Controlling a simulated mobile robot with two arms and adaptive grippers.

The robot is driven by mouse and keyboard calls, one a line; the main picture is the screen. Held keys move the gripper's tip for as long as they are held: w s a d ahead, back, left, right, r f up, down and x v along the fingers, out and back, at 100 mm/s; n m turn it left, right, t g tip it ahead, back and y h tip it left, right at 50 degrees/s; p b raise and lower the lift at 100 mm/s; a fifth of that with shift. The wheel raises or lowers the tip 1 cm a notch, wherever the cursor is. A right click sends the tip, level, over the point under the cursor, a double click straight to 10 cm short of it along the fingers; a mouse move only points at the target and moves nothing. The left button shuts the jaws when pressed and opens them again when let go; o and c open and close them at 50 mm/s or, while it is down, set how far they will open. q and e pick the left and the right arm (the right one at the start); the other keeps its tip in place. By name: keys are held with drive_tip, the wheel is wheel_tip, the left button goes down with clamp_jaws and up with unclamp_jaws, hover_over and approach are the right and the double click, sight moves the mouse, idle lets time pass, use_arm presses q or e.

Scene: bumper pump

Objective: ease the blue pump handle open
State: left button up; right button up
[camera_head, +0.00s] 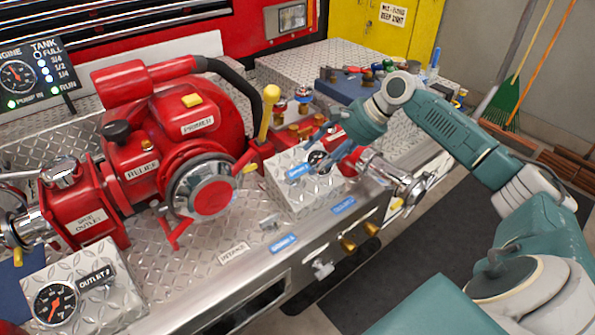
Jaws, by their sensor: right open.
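My right gripper (322,154) reaches in from the right over a diamond-plate box with a round gauge (320,160). Its fingers are apart and nothing shows between them. A small blue piece (299,171) is on the box's top, just left of the fingers; I cannot tell whether it is a handle or a label. Two more blue label-like pieces are on the front ledge, one at the middle (283,243) and one further right (343,205). No blue handle can be made out for certain, and my gripper hides part of the box. My left gripper is not in view.
The red pump (165,135) fills the left and middle. A yellow-knobbed lever (267,110) stands close left of my right gripper. A chrome outlet (408,186) is close on its right. A second gauge box (70,292) is at lower left.

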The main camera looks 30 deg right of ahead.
sight(303, 171)
drive_tip(key=x, duration=0.3)
drive_tip(key=shift+s+f, duration=0.1)
drive_tip(key=x, duration=0.4)
drive_tip(key=shift+f+p, duration=0.15)
drive_tip(key=shift+p, duration=0.25)
drive_tip(key=shift+w+a+f, duration=0.2)
drive_tip(key=shift+w+f, duration=0.05)
drive_tip(key=shift+w, duration=0.05)
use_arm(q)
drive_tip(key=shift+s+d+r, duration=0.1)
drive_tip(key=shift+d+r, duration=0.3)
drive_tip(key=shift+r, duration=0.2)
use_arm(e)
drive_tip(key=shift+f, duration=0.2)
